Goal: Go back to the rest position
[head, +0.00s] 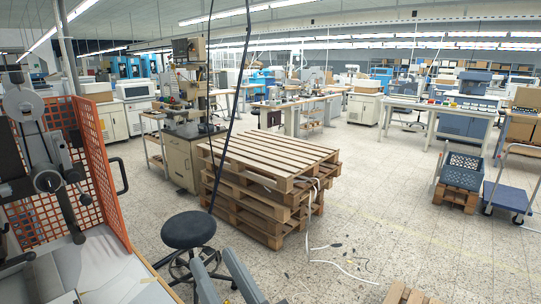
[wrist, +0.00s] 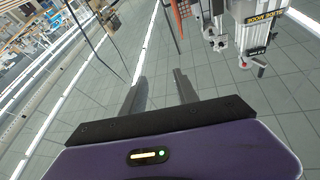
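My gripper (wrist: 160,76) shows in the wrist view with its two dark fingers apart and nothing between them. The ceiling with its light strips lies behind the fingers, and the room appears tilted. In the head view my gripper (head: 213,257) shows at the bottom edge as two grey fingers, also apart. They appear in front of the black round stool (head: 188,230), and I cannot tell the distance between them. The rest of the arm is out of the head view.
A grey machine (head: 45,165) and an orange mesh guard (head: 103,170) stand at the left. Stacked wooden pallets (head: 270,155) stand in the middle. A blue crate (head: 462,170) and a blue trolley (head: 507,196) stand at the right.

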